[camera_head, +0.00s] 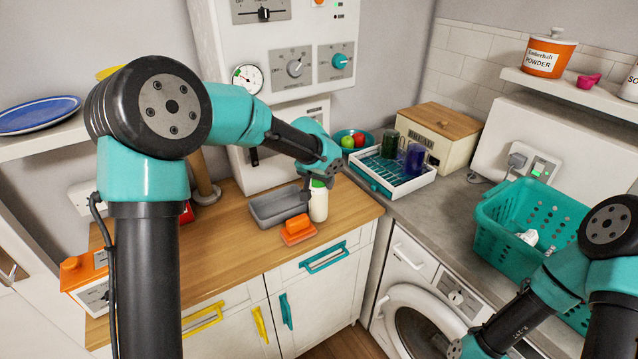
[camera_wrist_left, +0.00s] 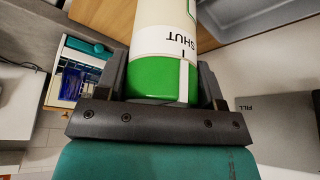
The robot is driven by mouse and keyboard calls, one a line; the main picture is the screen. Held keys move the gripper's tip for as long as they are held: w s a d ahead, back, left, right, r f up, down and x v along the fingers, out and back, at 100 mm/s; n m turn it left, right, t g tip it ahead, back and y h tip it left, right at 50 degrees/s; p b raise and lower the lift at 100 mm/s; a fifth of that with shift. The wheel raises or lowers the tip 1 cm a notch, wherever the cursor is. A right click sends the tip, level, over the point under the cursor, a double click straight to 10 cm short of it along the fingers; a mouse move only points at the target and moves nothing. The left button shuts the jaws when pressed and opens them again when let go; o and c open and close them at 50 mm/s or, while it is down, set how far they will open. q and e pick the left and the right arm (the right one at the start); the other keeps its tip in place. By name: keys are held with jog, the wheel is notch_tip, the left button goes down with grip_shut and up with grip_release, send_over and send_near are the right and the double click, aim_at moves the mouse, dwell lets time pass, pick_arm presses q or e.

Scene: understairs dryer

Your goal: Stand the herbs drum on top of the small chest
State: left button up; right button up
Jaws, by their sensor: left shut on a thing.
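My left gripper (camera_head: 316,183) is shut on a white drum with a green lid (camera_head: 318,204), held upright over the wooden worktop. In the left wrist view the drum (camera_wrist_left: 163,45) sits between the two fingers, with "SHUT" printed above its green end. The word herbs cannot be read on it, and I cannot tell whether its base touches the worktop. A cream box with a wooden lid (camera_head: 458,153), which looks like the small chest, stands at the back on the grey counter. Its lid is bare. My right gripper is out of view; only its arm shows at lower right.
A grey open tray (camera_head: 262,215) and an orange block (camera_head: 297,230) lie beside the drum. A white rack (camera_head: 372,184) with a green and a blue glass stands before the cream box, near a teal bowl with fruit (camera_head: 343,136). A teal basket (camera_head: 500,232) is at right.

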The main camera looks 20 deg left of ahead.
pick_arm(q)
jog(key=shift+f, duration=0.75)
jog(key=o, duration=1.3)
jog(key=shift+o, duration=0.2)
jog(key=v, duration=1.2)
jog(key=shift+c, duration=0.2)
